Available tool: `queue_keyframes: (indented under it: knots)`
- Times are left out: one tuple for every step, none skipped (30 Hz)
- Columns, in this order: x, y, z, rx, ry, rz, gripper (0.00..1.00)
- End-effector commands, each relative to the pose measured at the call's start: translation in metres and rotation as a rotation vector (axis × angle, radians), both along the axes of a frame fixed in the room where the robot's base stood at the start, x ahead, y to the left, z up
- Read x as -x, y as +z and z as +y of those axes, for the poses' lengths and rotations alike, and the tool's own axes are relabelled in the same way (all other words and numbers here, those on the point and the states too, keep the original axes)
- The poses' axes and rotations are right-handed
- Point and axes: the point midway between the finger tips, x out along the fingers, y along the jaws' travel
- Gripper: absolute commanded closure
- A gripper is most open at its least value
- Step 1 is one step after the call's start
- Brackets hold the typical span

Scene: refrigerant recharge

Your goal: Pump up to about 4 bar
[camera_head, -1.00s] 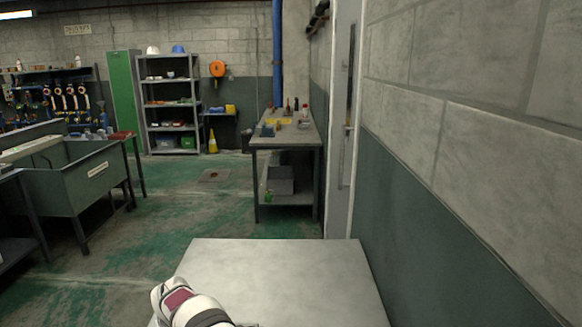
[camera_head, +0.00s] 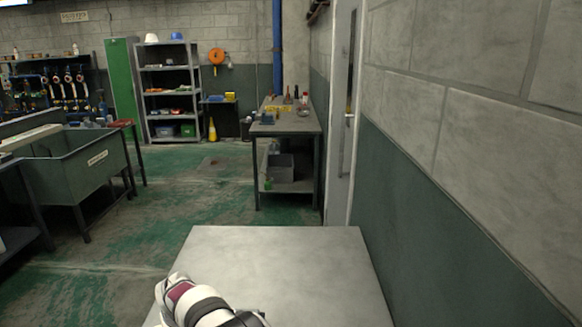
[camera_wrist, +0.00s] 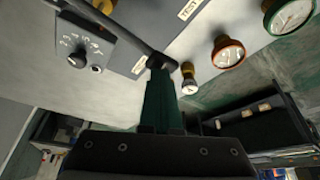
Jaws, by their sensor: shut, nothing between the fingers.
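In the wrist view my gripper (camera_wrist: 162,80) is shut, its narrow dark-green fingers together and pointing up the picture. A dark bar with a round black end (camera_wrist: 77,60) crosses just beyond the fingertips; I cannot tell whether they touch it. A small brass-coloured gauge (camera_wrist: 189,86) is just right of the fingertips. Their readings are too small to tell. A grey box with a black knob and printed scale (camera_wrist: 80,45) is at the upper left. The gripper is outside the head view.
The head view shows a bare pale tabletop (camera_head: 285,265) in front, close to a wall (camera_head: 430,220) on the right. A workbench (camera_head: 286,128), a shelf rack (camera_head: 169,92) and a green-grey tank (camera_head: 90,165) stand farther off. Open floor (camera_head: 200,200) lies between them.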

Motion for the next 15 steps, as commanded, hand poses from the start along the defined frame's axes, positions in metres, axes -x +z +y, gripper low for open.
queue_keyframes:
  knots:
    - [0.000, -0.003, 0.000, 0.001, 0.000, 0.002, 1.00]
    - [0.000, -0.005, 0.000, 0.001, 0.000, 0.002, 1.00]
    - [0.000, -0.007, 0.000, 0.001, -0.001, 0.002, 1.00]
    - [0.000, -0.008, 0.000, 0.001, -0.001, 0.002, 1.00]
    - [0.000, -0.009, 0.000, 0.001, -0.001, 0.002, 1.00]
    - [0.000, -0.011, 0.000, 0.001, 0.000, 0.002, 1.00]
    - [0.000, -0.013, 0.000, 0.001, 0.000, 0.001, 1.00]
    - [0.000, -0.014, 0.000, 0.001, 0.000, 0.001, 1.00]
    - [0.000, -0.016, 0.000, 0.001, 0.000, 0.002, 1.00]
    - [0.000, -0.018, 0.000, 0.001, 0.000, 0.002, 1.00]
    - [0.000, -0.020, -0.001, 0.002, 0.000, 0.003, 1.00]
    - [0.000, -0.022, -0.001, 0.002, 0.000, 0.003, 1.00]
    - [0.000, -0.023, 0.000, 0.002, 0.000, 0.003, 1.00]
    - [0.000, -0.025, 0.000, 0.001, 0.000, 0.002, 1.00]
    - [0.000, -0.027, 0.000, 0.001, 0.000, 0.002, 1.00]
